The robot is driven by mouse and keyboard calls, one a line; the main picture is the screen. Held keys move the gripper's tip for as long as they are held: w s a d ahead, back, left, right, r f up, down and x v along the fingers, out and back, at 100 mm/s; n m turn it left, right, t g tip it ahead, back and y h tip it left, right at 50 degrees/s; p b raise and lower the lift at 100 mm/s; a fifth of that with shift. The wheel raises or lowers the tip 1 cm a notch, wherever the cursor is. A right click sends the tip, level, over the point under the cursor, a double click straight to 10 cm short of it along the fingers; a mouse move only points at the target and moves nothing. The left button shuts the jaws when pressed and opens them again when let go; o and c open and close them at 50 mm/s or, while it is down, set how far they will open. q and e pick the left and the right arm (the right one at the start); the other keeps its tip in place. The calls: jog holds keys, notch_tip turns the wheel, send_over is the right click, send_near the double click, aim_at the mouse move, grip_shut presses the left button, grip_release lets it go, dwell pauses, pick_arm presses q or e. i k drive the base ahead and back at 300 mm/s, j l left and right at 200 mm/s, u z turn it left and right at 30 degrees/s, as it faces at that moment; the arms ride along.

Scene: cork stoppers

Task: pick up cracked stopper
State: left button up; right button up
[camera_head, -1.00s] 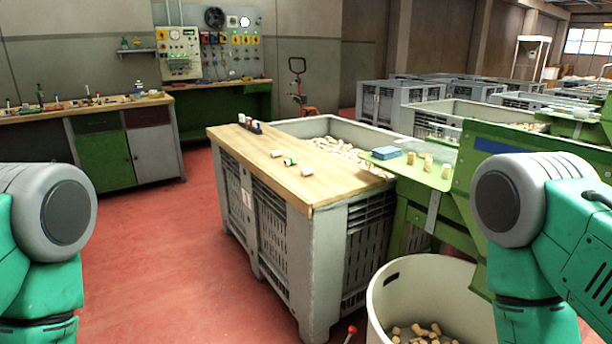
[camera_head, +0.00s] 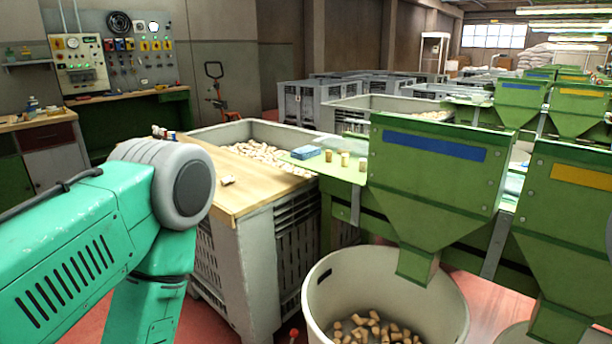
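Three cork stoppers stand upright on the green shelf (camera_head: 342,170) of the sorting machine: a left one (camera_head: 328,156), a middle one (camera_head: 345,159) and a right one (camera_head: 362,164). They are too small to tell which is cracked. Many loose stoppers (camera_head: 262,153) fill the grey crate, and several more lie in the round bin (camera_head: 378,328). My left arm covers the lower left of the view, in front of the wooden board; its gripper is out of frame.
A wooden board (camera_head: 252,190) covers the near part of the grey crate (camera_head: 231,259), with a small pale item (camera_head: 227,180) on it. A blue block (camera_head: 306,152) lies beside the stoppers. Green hoppers (camera_head: 437,180) rise at right above the round bin (camera_head: 318,287).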

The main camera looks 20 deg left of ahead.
aim_at(230, 180)
jog(key=i+j+z, duration=0.2)
jog(key=j+z, duration=0.25)
jog(key=j, duration=0.3)
jog(key=j+z, duration=0.45)
jog(key=j, duration=0.35)
jog(key=j+z, duration=0.45)
jog(key=j, duration=0.4)
